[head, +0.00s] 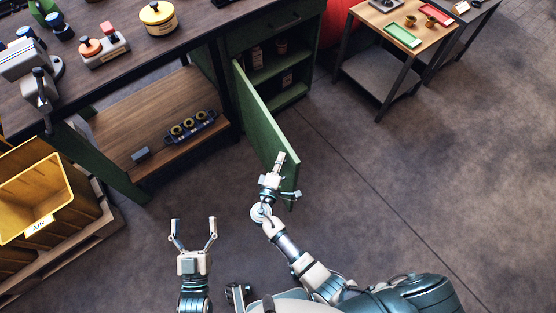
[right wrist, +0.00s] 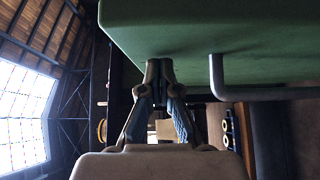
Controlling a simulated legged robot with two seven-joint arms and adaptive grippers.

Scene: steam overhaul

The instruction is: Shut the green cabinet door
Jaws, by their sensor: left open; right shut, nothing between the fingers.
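The green cabinet door (head: 262,122) stands open in the head view, swung out from the cabinet (head: 275,65) so the shelves inside show. In the right wrist view the door (right wrist: 200,30) fills the top, with a grey bar handle (right wrist: 217,78) right of my fingers. My right gripper (head: 280,160) is shut and empty, over the door's free end in the head view. In the right wrist view its fingertips (right wrist: 160,66) are at the door's surface; I cannot tell whether they touch. My left gripper (head: 192,222) is open and empty over the floor, left of the door.
The workbench (head: 205,28) runs along the top left, with a lower shelf (head: 160,105) holding dark parts. A yellow bin (head: 75,208) stands on a pallet at the left. A small table (head: 378,72) stands at the upper right. Floor right of the door is clear.

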